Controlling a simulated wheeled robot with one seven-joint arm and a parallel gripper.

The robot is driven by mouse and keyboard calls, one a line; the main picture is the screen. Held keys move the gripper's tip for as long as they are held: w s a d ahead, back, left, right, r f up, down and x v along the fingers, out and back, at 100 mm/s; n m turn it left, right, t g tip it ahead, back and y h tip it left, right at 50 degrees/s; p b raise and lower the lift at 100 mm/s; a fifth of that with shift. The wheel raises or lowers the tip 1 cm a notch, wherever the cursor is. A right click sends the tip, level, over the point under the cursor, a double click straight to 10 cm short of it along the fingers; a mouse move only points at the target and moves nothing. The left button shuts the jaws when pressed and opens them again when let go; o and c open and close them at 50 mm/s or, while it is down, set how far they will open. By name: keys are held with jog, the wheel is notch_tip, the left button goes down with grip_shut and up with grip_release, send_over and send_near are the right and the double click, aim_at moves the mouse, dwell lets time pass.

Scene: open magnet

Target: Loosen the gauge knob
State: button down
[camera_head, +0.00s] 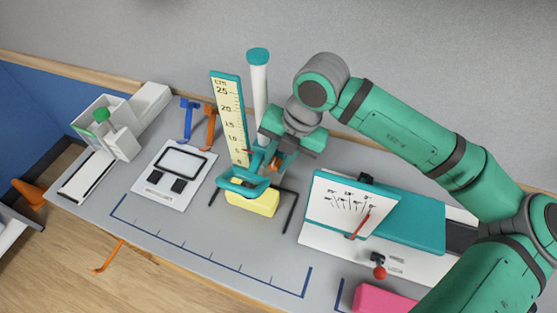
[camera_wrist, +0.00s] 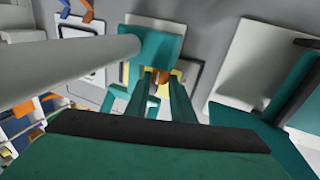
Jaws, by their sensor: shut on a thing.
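The height gauge has a cream scale (camera_head: 230,115), a white post with a teal cap (camera_head: 258,80) and a teal slider (camera_head: 238,186) low on the post. The slider also shows in the wrist view (camera_wrist: 150,45). The orange gauge knob (camera_head: 276,164) is on the slider's right side. My gripper (camera_head: 277,160) reaches down beside the post and is shut on the knob. In the wrist view the knob (camera_wrist: 162,77) shows between my two teal fingers, partly hidden by them. A yellow block (camera_head: 255,203) sits under the slider.
A dial instrument (camera_head: 350,195) stands close on the right, with a red-knobbed lever (camera_head: 379,271) and a pink block (camera_head: 385,300) in front. A white scale (camera_head: 174,175), blue clamp (camera_head: 187,118) and orange clamp (camera_head: 210,127) are left. The front middle of the table is clear.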

jog(key=shift+a, duration=0.1)
jog(key=c, duration=1.5)
grip_release()
jog(key=shift+s, duration=0.1)
jog(key=shift+c, duration=0.2)
